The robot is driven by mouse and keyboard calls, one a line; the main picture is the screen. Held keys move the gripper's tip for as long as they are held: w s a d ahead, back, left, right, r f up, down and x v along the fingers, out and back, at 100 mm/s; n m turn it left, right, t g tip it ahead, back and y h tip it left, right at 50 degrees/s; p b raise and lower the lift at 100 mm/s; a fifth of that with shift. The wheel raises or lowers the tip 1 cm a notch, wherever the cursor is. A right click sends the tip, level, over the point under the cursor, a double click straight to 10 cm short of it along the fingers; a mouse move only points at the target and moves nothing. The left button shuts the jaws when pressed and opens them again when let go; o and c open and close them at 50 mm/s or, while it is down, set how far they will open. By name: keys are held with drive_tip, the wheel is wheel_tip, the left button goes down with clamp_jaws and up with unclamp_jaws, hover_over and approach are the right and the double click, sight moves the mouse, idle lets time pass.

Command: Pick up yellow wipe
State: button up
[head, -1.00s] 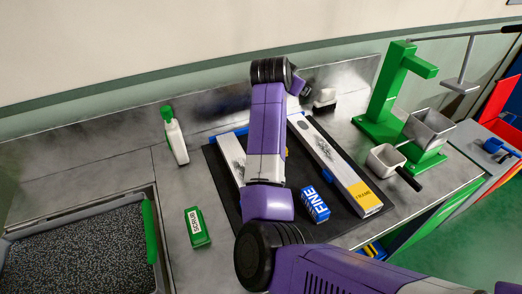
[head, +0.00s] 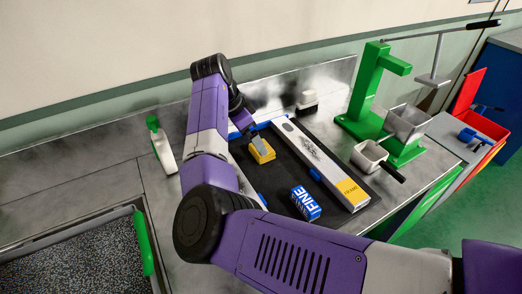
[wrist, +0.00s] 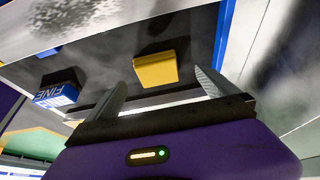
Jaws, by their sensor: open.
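The yellow wipe (head: 263,153) is a small yellow block on the dark mat, left of the long white profile, in the head view. In the wrist view the yellow wipe (wrist: 155,70) lies ahead of my gripper (wrist: 160,77), in line with the gap between its two grey fingers. The fingers are apart and nothing is clamped. In the head view my gripper (head: 257,142) reaches down from behind, its fingers overlapping the wipe's top. I cannot tell whether a finger touches it.
A blue FINE block (head: 305,203) stands on the mat in front of the wipe. The white profile (head: 320,165) lies close on the right. A green press (head: 367,95), a white-and-green bottle (head: 162,150) and a dark-bristled brush (head: 308,100) stand around the mat.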

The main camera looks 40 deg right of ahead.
drive_tip(key=shift+s+d+p+x, duration=0.1)
drive_tip(key=shift+s+p+x, duration=0.1)
drive_tip(key=shift+x, duration=0.65)
drive_tip(key=shift+s+d+p+x, duration=0.1)
drive_tip(key=shift+p+x, duration=0.15)
drive_tip(key=shift+x, duration=0.55)
drive_tip(key=shift+s+p+x, duration=0.1)
drive_tip(key=shift+p+x, duration=0.1)
drive_tip(key=shift+x, duration=0.65)
drive_tip(key=shift+r, duration=0.15)
drive_tip(key=shift+c, duration=0.2)
drive_tip(key=c, duration=1.4)
wheel_tip(320, 180, up, 20)
drive_tip(key=b, duration=0.2)
